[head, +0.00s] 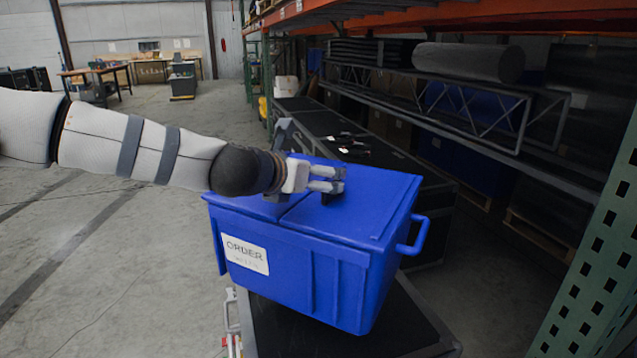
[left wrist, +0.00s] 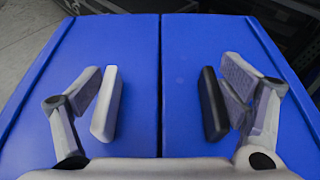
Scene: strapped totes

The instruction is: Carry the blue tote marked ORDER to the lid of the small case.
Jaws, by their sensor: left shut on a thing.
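The blue tote (head: 310,275) with a white ORDER label (head: 246,254) fills the middle of the head view, its two-part lid shut. My left gripper (head: 335,180) is at the top middle of the tote, shut on it. In the left wrist view, the fingers (left wrist: 160,105) stand apart over the lid (left wrist: 135,60), either side of its centre seam. The exact held part is hidden. A black case top (head: 400,328), likely the small case's lid, shows below the tote. I cannot tell whether the tote touches it. My right gripper is not in view.
A longer black case (head: 375,150) with small items on it stands behind the tote. Racking with a green perforated post (head: 590,270) and dark shelves is close on the right. Open concrete floor (head: 90,260) lies to the left.

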